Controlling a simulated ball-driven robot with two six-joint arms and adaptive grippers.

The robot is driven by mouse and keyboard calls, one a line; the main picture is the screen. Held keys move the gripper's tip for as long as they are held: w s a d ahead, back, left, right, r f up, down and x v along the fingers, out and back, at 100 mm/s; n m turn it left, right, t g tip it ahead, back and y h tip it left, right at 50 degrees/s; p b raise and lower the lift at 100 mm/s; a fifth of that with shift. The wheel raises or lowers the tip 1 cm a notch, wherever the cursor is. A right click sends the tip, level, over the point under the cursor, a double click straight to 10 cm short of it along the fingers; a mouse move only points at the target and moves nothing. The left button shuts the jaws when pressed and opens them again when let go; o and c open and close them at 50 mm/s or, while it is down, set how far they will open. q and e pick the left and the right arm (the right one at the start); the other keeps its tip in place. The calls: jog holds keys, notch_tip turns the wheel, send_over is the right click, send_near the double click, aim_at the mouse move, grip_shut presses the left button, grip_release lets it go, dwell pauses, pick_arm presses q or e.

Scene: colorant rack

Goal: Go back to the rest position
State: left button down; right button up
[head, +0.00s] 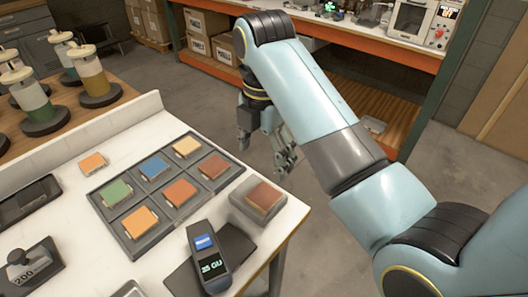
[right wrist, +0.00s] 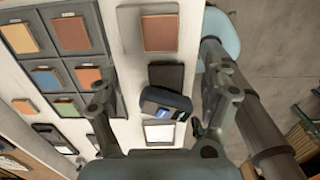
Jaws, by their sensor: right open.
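My right gripper (head: 266,150) hangs open and empty just past the table's right edge in the head view, beyond the grey tray. In the right wrist view its two fingers (right wrist: 164,92) are spread wide with nothing between them touching either finger. My left gripper is not in view. My right arm reaches in from the right side of the head view.
The white table (head: 180,136) holds a grey tray (head: 166,220) of several colored tiles, a block with a brown tile (head: 264,196), and a handheld meter (head: 207,256). An orange-edged workbench (head: 345,43) stands behind. Grey floor (head: 345,232) is clear at right.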

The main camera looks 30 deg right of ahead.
dwell(0.3)
jog(key=s+d+r+m+t+h, duration=0.1)
jog(key=s+d+m+t, duration=0.15)
jog(key=s+m, duration=0.75)
jog(key=s+d+r+m+t, duration=0.1)
jog(key=s+d+m, duration=0.3)
jog(key=s+m, duration=0.65)
notch_tip(320, 180, down, 37)
jog(key=d+g+b, duration=0.1)
jog(key=d+b, duration=0.1)
jog(key=b, duration=1)
jog(key=s+f+b, duration=0.3)
jog(key=s+f, duration=0.3)
jog(key=f, duration=0.3)
jog(key=s+d+f+g+b, duration=0.1)
jog(key=s+f+b, duration=0.3)
jog(key=s+f, duration=0.3)
jog(key=s+f+m+b, duration=0.1)
jog(key=s+f+b, duration=0.3)
jog(key=f, duration=0.8)
jog(key=s, duration=0.2)
jog(key=shift+s+d+f+g, duration=0.15)
jog(key=shift+s+f+g, duration=0.2)
jog(key=shift+s, duration=0.05)
